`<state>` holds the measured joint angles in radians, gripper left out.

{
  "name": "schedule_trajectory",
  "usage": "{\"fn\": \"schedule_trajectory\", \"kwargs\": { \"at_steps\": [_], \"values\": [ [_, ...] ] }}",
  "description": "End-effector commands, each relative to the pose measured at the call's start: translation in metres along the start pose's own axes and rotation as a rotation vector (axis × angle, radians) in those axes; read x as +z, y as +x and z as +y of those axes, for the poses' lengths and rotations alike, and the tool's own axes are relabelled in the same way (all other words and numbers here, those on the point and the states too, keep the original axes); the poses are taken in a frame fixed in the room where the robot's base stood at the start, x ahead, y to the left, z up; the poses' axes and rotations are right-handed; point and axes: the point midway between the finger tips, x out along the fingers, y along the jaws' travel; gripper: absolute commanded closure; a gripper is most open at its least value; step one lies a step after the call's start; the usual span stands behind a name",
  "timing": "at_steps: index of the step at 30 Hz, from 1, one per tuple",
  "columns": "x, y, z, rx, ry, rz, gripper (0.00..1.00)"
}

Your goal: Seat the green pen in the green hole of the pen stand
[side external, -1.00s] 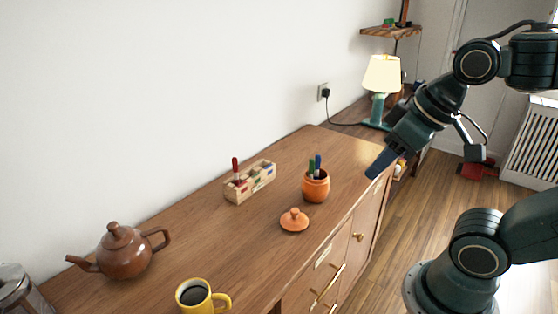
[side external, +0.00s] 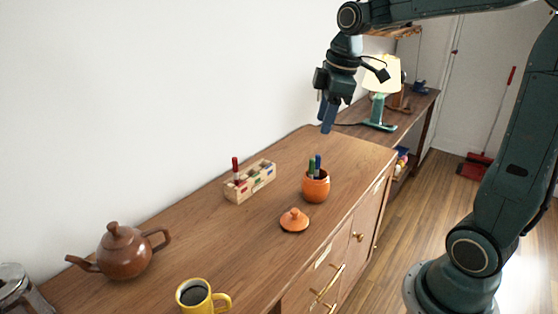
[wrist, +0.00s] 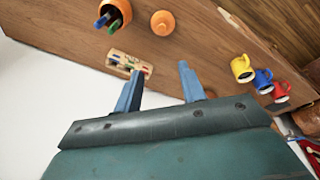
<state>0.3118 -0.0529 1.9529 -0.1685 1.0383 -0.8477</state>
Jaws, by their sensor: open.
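The green pen (side external: 311,167) stands beside a blue pen (side external: 318,163) in an orange pot (side external: 316,188) on the wooden cabinet top. In the wrist view the pot (wrist: 124,8) is at the top left, with the green pen (wrist: 115,27) leaning out of it. The wooden pen stand (side external: 251,182) lies left of the pot. A red pen (side external: 235,168) stands upright in its near left end. My gripper (side external: 328,124) is open and empty, pointing down, above and behind the pot. In the wrist view its two fingers (wrist: 160,84) are apart. The stand's green hole is too small to make out.
An orange lid (side external: 294,219) lies in front of the pot. A brown teapot (side external: 122,251) and a yellow mug (side external: 200,297) stand at the near left. A lamp (side external: 381,85) stands at the back. The tabletop between the stand and the lid is clear.

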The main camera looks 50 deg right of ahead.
Motion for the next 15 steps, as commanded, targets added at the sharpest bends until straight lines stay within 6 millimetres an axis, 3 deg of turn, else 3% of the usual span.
{"fn": "schedule_trajectory", "kwargs": {
  "at_steps": [15],
  "values": [
    [0.016,0.071,0.109,-0.147,-0.361,-0.037,0.6]
  ]
}}
